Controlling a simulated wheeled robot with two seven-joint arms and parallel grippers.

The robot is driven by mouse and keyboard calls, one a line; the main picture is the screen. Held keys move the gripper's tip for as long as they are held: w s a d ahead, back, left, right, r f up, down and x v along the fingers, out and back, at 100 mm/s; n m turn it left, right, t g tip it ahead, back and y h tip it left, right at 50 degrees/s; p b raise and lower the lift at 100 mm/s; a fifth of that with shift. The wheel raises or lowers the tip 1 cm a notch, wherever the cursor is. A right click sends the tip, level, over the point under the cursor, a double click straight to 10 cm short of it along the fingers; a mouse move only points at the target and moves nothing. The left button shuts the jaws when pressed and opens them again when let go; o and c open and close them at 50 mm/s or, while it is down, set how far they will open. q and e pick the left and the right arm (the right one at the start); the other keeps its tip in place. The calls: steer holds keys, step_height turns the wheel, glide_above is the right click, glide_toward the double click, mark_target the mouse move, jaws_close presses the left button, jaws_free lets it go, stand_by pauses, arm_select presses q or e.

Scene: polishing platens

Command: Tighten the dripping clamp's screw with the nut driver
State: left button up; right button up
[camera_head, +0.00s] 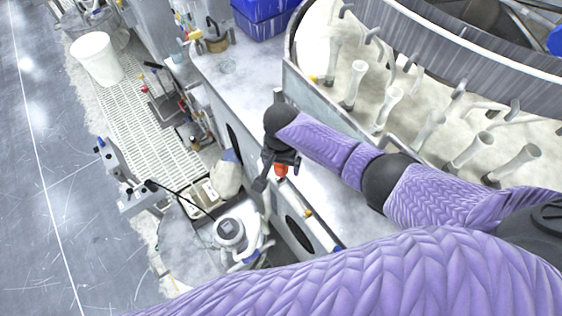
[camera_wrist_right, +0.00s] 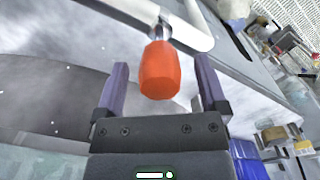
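My right gripper (camera_head: 276,170) is beside the grey bench in the head view and points downward. An orange handle (camera_head: 281,169), apparently the nut driver's, shows at it. In the right wrist view the same orange handle (camera_wrist_right: 160,72) lies between the spread fingers of the right gripper (camera_wrist_right: 162,75), with a visible gap on each side. A short metal part (camera_wrist_right: 160,30) extends from the handle's far end towards a white pipe (camera_wrist_right: 188,22). I cannot make out the clamp, its screw or any drip. My left gripper is out of view.
The grey bench (camera_head: 235,92) runs beside my right arm, with blue bins (camera_head: 262,22) at its far end. A large round basin with several pale posts (camera_head: 390,105) stands to the right. A white bucket (camera_head: 96,57) stands at upper left. Open floor (camera_head: 50,180) lies at left.

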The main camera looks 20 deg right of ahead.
step_height(320, 180, up, 10)
steer(key=p, duration=0.2)
steer(key=shift+p, duration=0.4)
steer(key=shift+c, duration=0.2)
